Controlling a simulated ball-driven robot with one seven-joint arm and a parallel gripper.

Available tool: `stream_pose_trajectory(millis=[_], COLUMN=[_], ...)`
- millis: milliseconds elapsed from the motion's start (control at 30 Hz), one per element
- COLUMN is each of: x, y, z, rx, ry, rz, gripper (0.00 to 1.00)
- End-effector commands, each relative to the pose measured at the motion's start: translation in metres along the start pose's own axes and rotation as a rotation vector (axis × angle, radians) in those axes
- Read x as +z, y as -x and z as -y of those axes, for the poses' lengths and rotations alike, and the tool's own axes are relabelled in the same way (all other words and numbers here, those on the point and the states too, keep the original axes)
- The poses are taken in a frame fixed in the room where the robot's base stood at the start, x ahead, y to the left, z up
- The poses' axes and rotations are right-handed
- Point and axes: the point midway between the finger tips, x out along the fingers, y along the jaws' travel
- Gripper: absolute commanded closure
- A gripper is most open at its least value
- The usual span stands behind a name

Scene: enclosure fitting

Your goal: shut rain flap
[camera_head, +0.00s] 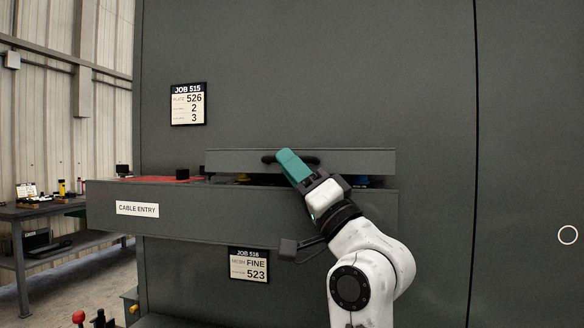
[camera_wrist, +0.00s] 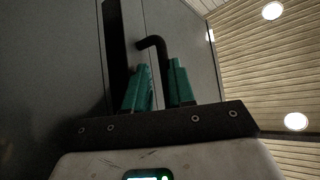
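The rain flap appears to be the long grey panel (camera_head: 360,160) above the cable-entry box in the head view. It stands roughly upright, with a dark gap under it. Its black handle (camera_head: 269,159) is partly hidden behind my gripper (camera_head: 284,160). The fingers stand apart, with a narrow gap left of the bar. A firm hold on it does not show.
The cable-entry box (camera_head: 220,212) juts from the tall grey enclosure (camera_head: 330,80). A red part (camera_head: 165,180) and a black knob (camera_head: 182,174) are on its top at left. A yellow piece (camera_head: 243,178) and a blue piece (camera_head: 362,181) show beneath the flap. A workbench (camera_head: 45,210) is far left.

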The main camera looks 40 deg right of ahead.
Motion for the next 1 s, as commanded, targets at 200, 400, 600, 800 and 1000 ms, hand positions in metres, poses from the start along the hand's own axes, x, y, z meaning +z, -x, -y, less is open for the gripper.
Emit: stream_pose_trajectory(millis=[200, 400, 600, 800, 1000], x=[-0.002, -0.001, 0.0, 0.0, 0.0], y=[0.007, 0.04, 0.078, 0.102, 0.109], z=[-0.004, -0.003, -0.001, -0.001, 0.001], rx=[0.007, 0.005, 0.003, 0.002, 0.0], ry=[0.003, 0.004, 0.003, 0.002, 0.001], rz=[-0.003, -0.003, -0.002, -0.001, -0.001], gripper=[0.77, 0.77, 0.77, 0.77, 0.77])
